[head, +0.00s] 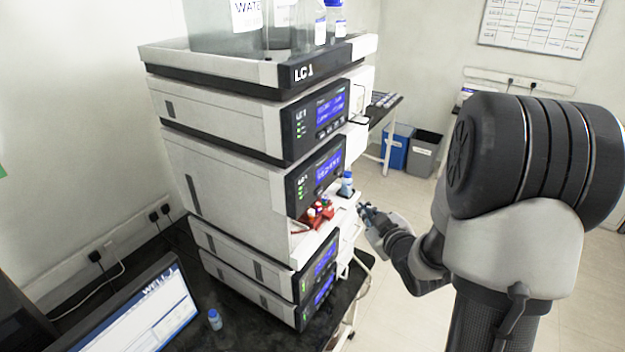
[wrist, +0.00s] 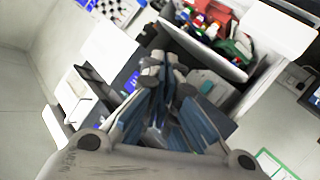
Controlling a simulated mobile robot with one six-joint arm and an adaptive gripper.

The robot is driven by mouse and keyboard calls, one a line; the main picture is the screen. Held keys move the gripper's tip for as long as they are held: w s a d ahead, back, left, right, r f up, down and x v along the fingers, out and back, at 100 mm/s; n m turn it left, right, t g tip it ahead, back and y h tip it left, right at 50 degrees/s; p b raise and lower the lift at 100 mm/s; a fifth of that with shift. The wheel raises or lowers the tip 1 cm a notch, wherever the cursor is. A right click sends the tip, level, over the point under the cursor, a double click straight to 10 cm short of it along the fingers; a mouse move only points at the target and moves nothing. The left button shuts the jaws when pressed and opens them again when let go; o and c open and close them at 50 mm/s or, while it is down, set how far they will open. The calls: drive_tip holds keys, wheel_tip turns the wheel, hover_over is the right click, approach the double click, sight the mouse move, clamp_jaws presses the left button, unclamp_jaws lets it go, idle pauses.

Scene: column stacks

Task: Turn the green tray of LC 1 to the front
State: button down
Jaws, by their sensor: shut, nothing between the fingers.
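The stack LC 1 (head: 304,74) stands on a dark bench in the head view. An open sampler section low in its front holds a red tray (head: 312,220) with vials, and only a small trace of green shows beside it. In the wrist view the red tray (wrist: 205,18) lies at the top, with a green tray (wrist: 240,47) right of it and nearer the stack's side. My gripper (head: 366,211) is just right of the open section, apart from the trays. In the wrist view my gripper (wrist: 165,68) has its fingers together, empty, pointing below the trays.
A small blue-capped bottle (head: 346,183) stands at the section's right edge. Another bottle (head: 215,319) and a monitor (head: 140,310) are on the bench. Blue (head: 397,146) and grey (head: 424,153) bins stand behind.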

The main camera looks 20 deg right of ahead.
sight(319, 191)
idle(0.3)
drive_tip(key=w+a, duration=0.5)
drive_tip(key=w, duration=0.2)
drive_tip(key=shift+a, duration=0.2)
idle(1.5)
drive_tip(key=shift+w+a+b, duration=0.25)
drive_tip(key=shift+a+b, duration=0.05)
drive_tip(key=shift+b, duration=0.3)
drive_tip(key=shift+w+a+b, duration=0.2)
drive_tip(key=shift+w+b, duration=0.1)
drive_tip(key=shift+w, duration=0.05)
idle(0.4)
idle(0.4)
drive_tip(key=shift+s+d+b, duration=0.35)
drive_tip(key=shift+s+d, duration=0.15)
drive_tip(key=shift+s, duration=0.2)
